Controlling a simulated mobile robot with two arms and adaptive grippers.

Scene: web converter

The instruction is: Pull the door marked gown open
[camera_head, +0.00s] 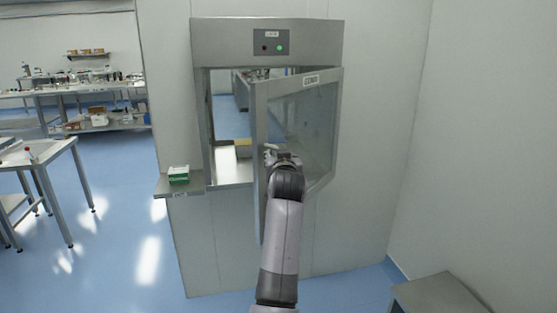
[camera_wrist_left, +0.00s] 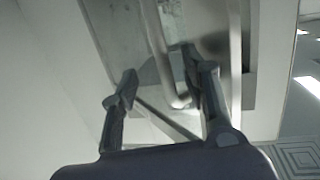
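The door marked gown (camera_head: 318,120) is a glazed, metal-framed door on the wall pass-through box. It stands partly open, swung out towards me, with its label at the top. My left gripper (camera_head: 272,153) is at the door's free edge, near its handle, at the end of an arm rising from the bottom. In the left wrist view, the metal bar handle (camera_wrist_left: 158,50) runs between the two spread fingers of my left gripper (camera_wrist_left: 157,78). The handle is nearer the right finger; I cannot tell whether they touch. My right gripper is not in view.
The pass-through box (camera_head: 220,42) has a panel with a green light above its opening. A green and white box (camera_head: 178,174) sits on a small shelf (camera_head: 168,190) to the left. Grey furniture (camera_head: 440,293) stands at lower right.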

